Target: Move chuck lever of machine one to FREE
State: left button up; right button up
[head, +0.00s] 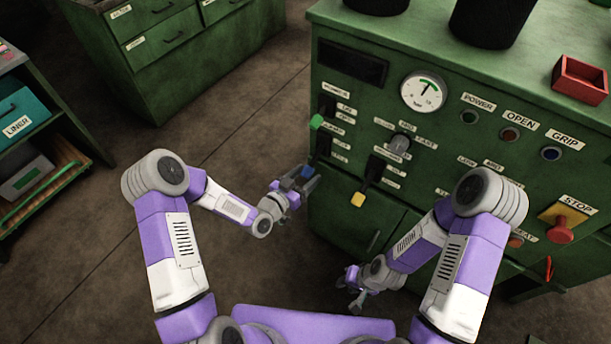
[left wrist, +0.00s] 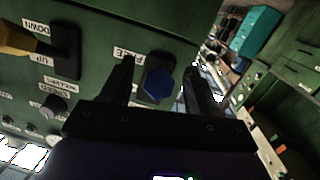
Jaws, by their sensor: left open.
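The green machine (head: 440,150) has several levers on its front. A blue-tipped lever (head: 307,171) sits at the left edge of its panel. In the left wrist view its blue six-sided knob (left wrist: 159,83) is between my fingers, beside a partly hidden label (left wrist: 128,55) that seems to read FREE. My left gripper (head: 297,184) is open around the knob, with a gap to the right finger; I cannot tell whether the left finger touches. My right gripper (head: 352,286) is low before the machine's lower doors, empty, its fingers apart.
A green-tipped lever (head: 317,122) is just above the blue one. A yellow-tipped lever (head: 357,199) is to the right; its DOWN and UP labels show in the left wrist view. A red stop button (head: 560,231) is far right. The floor (head: 230,120) at left is clear.

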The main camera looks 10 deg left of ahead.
pick_arm(q)
jog(key=p+v, duration=0.1)
jog(key=v, duration=0.6)
jog(key=shift+s+p, duration=0.15)
jog(key=shift+p, duration=0.15)
